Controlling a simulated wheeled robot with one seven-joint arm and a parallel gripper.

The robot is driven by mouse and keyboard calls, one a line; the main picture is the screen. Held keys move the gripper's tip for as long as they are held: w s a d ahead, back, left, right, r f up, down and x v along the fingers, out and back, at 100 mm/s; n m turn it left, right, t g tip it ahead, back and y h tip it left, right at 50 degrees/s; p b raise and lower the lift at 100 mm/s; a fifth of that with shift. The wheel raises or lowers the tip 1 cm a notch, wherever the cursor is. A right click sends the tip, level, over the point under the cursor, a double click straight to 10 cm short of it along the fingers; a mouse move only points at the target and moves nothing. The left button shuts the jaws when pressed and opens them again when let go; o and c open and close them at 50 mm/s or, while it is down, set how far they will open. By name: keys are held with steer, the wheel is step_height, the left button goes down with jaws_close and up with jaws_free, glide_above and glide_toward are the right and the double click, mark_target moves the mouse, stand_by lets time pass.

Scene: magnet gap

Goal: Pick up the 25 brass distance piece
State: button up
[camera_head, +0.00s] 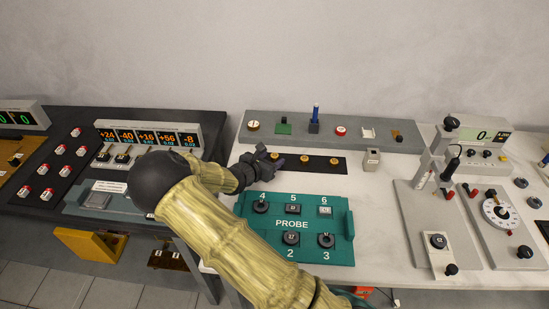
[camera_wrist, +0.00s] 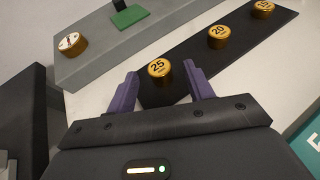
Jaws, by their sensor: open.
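The 25 brass distance piece (camera_wrist: 159,69) is a short gold cylinder marked 25 on top. It stands upright at the near end of a black strip (camera_wrist: 245,45) in the wrist view. My gripper (camera_wrist: 162,85) is open, with its two purple fingers on either side of the piece and small gaps visible. In the head view my gripper (camera_head: 262,155) is at the left end of the black strip (camera_head: 328,163), and the 25 piece shows small beside the fingers (camera_head: 275,156). Whether the fingers touch the piece cannot be told.
Brass pieces marked 20 (camera_wrist: 218,36) and another (camera_wrist: 263,9) stand farther along the strip. A grey shelf (camera_head: 380,140) with several small items lies behind. The green PROBE tray (camera_head: 292,226) is in front. A small grey block (camera_head: 372,159) stands right of the strip.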

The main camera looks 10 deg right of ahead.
steer(key=shift+w+d+f, duration=0.25)
steer(key=shift+w+d, duration=0.2)
steer(key=shift+d, duration=0.05)
steer(key=shift+c, duration=0.2)
jaws_close()
